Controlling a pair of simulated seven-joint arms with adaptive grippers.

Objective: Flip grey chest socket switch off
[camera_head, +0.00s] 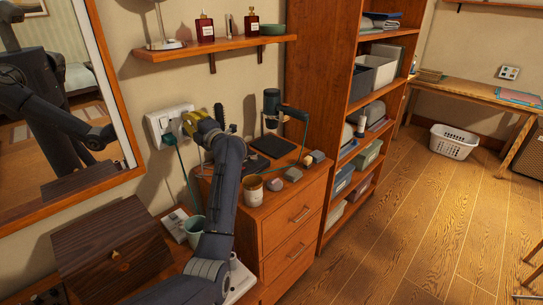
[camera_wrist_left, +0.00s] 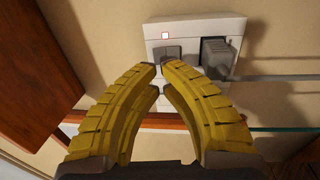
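A white wall socket (camera_head: 160,127) is on the wall above the gap between the dark wooden box and the drawer chest, with a cable hanging from it. In the left wrist view, the socket plate (camera_wrist_left: 195,29) has a small lit red square, a grey switch (camera_wrist_left: 168,51) and a dark grey plug (camera_wrist_left: 216,54) to the switch's right. My left gripper (camera_head: 187,122) is in front of the socket. In the left wrist view its yellow fingertips (camera_wrist_left: 160,66) are together, empty, just below the switch; I cannot tell whether they touch it. My right gripper is not in view.
A drawer chest (camera_head: 293,212) stands right of my left arm, with a cup (camera_head: 252,190) and small items on top. A wooden box (camera_head: 110,250) is at lower left. A shelf (camera_head: 215,48) is above the socket; a mirror (camera_head: 113,60) is left.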

